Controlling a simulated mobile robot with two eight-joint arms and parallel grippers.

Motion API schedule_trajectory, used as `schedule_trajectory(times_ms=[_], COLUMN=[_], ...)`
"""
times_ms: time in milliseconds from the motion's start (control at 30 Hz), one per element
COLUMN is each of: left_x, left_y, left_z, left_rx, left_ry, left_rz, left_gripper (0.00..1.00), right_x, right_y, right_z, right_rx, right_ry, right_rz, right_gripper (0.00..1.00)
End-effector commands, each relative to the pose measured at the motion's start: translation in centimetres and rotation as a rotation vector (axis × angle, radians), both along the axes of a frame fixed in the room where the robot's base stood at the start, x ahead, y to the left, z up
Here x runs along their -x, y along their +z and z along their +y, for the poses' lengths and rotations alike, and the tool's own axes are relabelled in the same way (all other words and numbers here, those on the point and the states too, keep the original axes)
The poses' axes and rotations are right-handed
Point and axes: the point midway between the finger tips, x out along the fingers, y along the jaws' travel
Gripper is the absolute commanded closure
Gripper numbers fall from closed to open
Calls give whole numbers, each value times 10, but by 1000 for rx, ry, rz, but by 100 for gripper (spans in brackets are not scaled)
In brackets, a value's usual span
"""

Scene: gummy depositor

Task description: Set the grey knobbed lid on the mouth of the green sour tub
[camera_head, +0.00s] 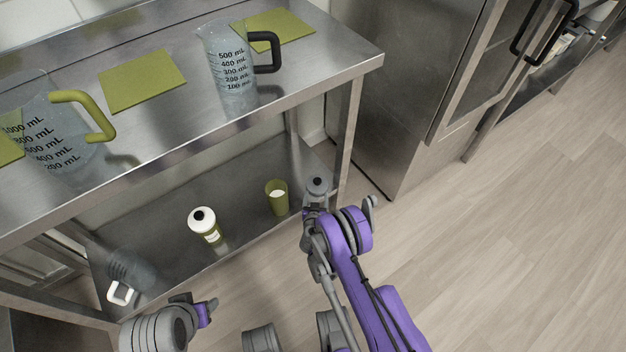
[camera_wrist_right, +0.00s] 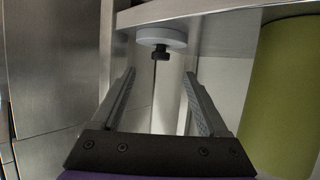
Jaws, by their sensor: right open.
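The grey lid (camera_head: 318,190) with its black knob lies at the right end of the lower shelf. It also shows in the right wrist view (camera_wrist_right: 150,37), with the knob towards my jaws. The green tub (camera_head: 278,205) stands upright to its left, mouth uncovered, with something white inside. In the right wrist view the tub (camera_wrist_right: 285,100) is at the right edge. My right gripper (camera_wrist_right: 160,84) is open and empty, with the knob just past its fingertips and roughly centred between them. My left gripper (camera_head: 207,309) is low in the head view; its jaws are unclear.
Measuring jugs (camera_head: 228,68) and green mats (camera_head: 142,80) are on the steel top above. The floor at right is clear.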

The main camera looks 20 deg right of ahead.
Motion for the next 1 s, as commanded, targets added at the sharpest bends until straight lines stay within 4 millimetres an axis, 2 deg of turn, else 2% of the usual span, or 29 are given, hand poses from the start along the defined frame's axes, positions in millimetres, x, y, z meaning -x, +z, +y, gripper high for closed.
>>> schedule_trajectory(times_ms=[233, 467, 700, 833, 1000], left_x=[-1, -2, -4, -5, -4], left_y=[-10, -13, -23, -24, -24], left_z=[0, 0, 0, 0, 0], left_rx=[0, 0, 0, 0, 0], left_ry=[0, 0, 0, 0, 0], left_rz=[1, 2, 1, 0, 0], left_gripper=[47, 47, 47, 47, 47], right_x=[-34, -50, -83, -92, -93], right_y=[-17, -22, -33, -37, -37], right_z=[-12, -18, -27, -30, -31], right_rx=[2, 1, 2, 0, -1], right_ry=[-1, -2, -1, 0, 1], right_rz=[1, 0, 1, 0, 1], right_gripper=[23, 23, 23, 23, 23])
